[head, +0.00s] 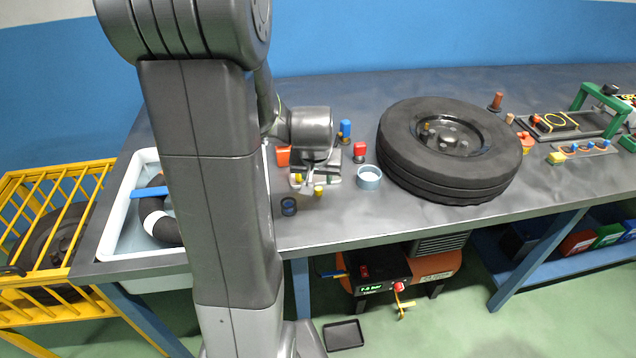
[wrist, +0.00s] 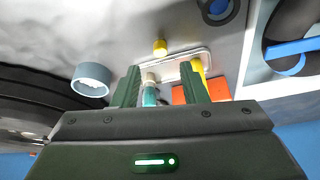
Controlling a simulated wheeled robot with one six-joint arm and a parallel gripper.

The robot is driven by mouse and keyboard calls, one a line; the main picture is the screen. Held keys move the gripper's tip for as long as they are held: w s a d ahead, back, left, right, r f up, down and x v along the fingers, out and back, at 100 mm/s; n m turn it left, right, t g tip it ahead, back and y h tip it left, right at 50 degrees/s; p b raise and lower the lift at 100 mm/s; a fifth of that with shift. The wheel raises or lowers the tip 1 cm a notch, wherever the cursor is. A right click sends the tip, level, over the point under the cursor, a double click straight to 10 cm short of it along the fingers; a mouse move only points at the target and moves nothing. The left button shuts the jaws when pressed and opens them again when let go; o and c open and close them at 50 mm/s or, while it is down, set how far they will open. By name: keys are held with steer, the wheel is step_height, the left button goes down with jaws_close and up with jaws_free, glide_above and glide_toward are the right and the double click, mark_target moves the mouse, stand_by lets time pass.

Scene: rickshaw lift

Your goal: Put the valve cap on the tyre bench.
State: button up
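A small yellow cap-like piece (head: 319,191) stands on the grey tyre bench (head: 345,222), near a small light tray; it also shows in the wrist view (wrist: 160,46). I cannot tell for sure that it is the valve cap. A second yellow piece (head: 299,178) shows by the tray, near one finger in the wrist view (wrist: 198,66). My gripper (wrist: 161,68) is over the tray, its green fingers apart. A teal piece with a pale top (wrist: 150,92) shows between the fingers, apparently below them. In the head view my gripper (head: 309,186) partly hides the tray.
A big tyre (head: 400,163) lies to the right, with a pale blue-grey cup (head: 369,180) before it. A dark ring (head: 288,206) lies near the front edge. An orange block (head: 283,156), a red-topped pot (head: 360,149) and a blue one (head: 345,128) stand behind. A white basin (head: 118,215) is left.

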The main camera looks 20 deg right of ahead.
steer(key=shift+v, duration=2.6)
